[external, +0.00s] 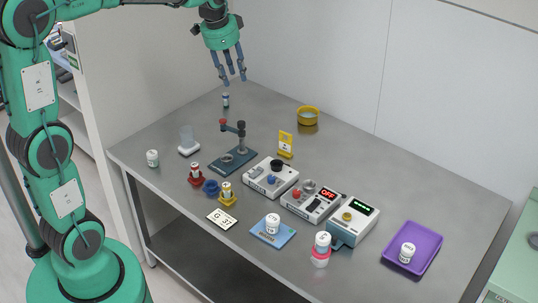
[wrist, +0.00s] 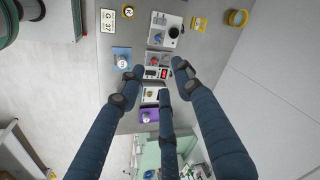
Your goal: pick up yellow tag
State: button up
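The yellow tag (external: 286,144) stands upright on the grey table, behind the row of white devices, with a white label on its face. It also shows near the top of the wrist view (wrist: 199,24), to the right of a white device. My gripper (external: 230,81) has three dark blue fingers. It hangs high above the back left part of the table, up and to the left of the tag in the external view. In the wrist view my gripper's fingers (wrist: 158,70) are spread apart with nothing between them.
White devices (external: 271,178) stand in front of the tag. A yellow bowl (external: 308,116) sits behind it, and a stand with a red knob (external: 233,157) is to its left. A purple tray (external: 412,248) holds a bottle at right. The table's back right is clear.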

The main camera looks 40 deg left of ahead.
jog(key=w+a+f+m, duration=0.15)
jog(key=w+f, duration=0.25)
jog(key=w, duration=0.6)
jog(key=m+g+p, duration=0.3)
jog(key=m+p, duration=0.1)
jog(key=m, duration=0.4)
send_over(284, 140)
notch_tip(284, 140, down, 31)
jog(key=shift+d, duration=0.15)
jog(key=shift+f, duration=0.15)
jog(key=shift+f+b, duration=0.35)
jog(key=shift+f, duration=3.85)
jog(key=shift+f, duration=2.6)
